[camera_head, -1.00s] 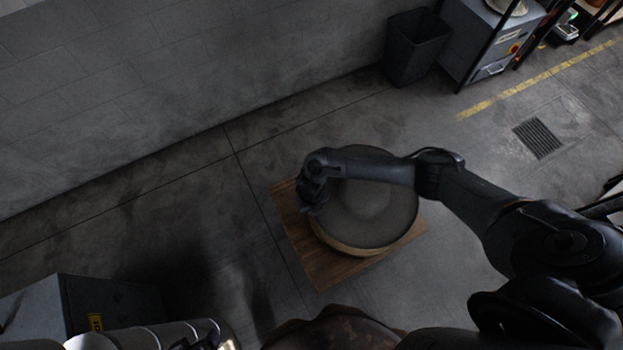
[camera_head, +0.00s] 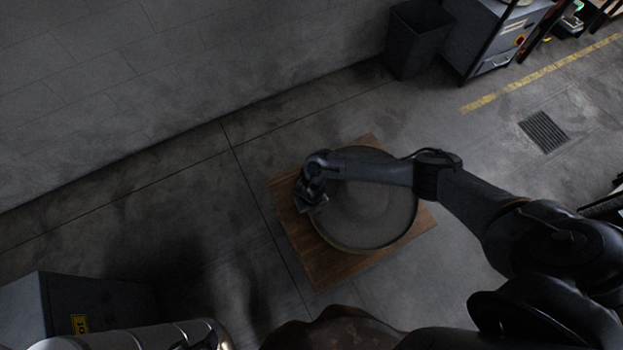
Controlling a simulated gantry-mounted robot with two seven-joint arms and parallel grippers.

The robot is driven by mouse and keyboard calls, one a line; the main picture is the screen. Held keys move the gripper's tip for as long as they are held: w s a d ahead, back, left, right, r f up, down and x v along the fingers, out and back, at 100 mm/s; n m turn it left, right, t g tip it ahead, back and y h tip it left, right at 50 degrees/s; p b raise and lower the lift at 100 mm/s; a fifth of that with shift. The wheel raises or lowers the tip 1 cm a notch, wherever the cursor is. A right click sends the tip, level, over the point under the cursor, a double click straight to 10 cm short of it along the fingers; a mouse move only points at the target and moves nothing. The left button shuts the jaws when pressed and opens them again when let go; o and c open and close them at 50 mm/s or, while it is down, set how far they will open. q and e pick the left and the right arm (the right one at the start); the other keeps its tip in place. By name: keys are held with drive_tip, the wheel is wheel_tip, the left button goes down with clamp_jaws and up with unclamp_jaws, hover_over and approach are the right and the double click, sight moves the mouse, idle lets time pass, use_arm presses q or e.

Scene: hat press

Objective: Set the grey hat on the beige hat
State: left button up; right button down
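The grey hat (camera_head: 378,212) is a wide round disc with a raised crown, lying over a wooden board. A thin tan edge, likely the beige hat (camera_head: 352,250), shows under its lower-left rim. The rest of the beige hat is hidden, so I cannot tell how closely the two rest together. My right arm reaches over the grey hat from the right. My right gripper (camera_head: 316,206) is at the hat's left rim, pointing down. Its fingers are dark and small, and I cannot tell whether they hold the rim. My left gripper is not in view.
The wooden board (camera_head: 290,225) extends around the hats. A dark bin (camera_head: 417,42) and a grey cabinet (camera_head: 487,42) stand at the top right. A grey box (camera_head: 95,300) stands at the lower left. A brown rounded object (camera_head: 335,332) is at the bottom. Floor left of the board is clear.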

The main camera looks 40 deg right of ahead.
drive_tip(key=shift+f, duration=0.15)
drive_tip(key=shift+f+b, duration=0.25)
drive_tip(key=shift+b, duration=0.05)
idle(0.4)
drive_tip(key=c, duration=1.2)
unclamp_jaws()
drive_tip(key=shift+o, duration=0.2)
